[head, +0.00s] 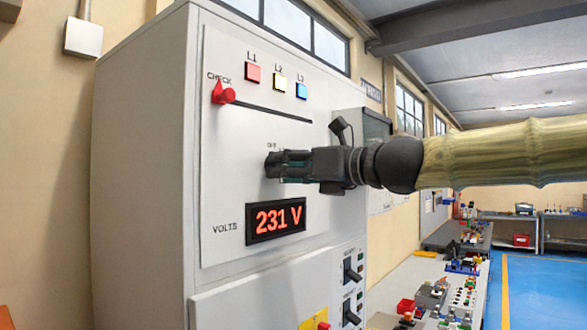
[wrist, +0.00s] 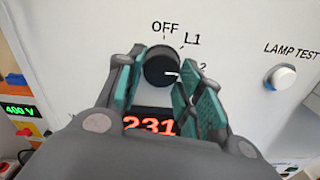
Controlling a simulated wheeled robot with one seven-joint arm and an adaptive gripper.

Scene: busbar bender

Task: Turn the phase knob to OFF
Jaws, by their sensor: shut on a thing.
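The phase knob (wrist: 160,66) is a round black dial on the white panel, with a white pointer mark aimed to the right, roughly toward a partly covered "2" label. The "OFF" label is above it and "L1" at its upper right; any further labels are hidden by a finger. My gripper (wrist: 161,72) has its green-padded fingers on either side of the knob, shut on it. In the head view my gripper (head: 278,166) reaches the panel from the right and mostly covers the knob.
A red "231 V" display (head: 276,218) sits just below the gripper. A red CHECK lever (head: 223,93) and red, yellow and blue lamps are above. A white LAMP TEST button (wrist: 280,78) is to the right. Cluttered benches stand at right.

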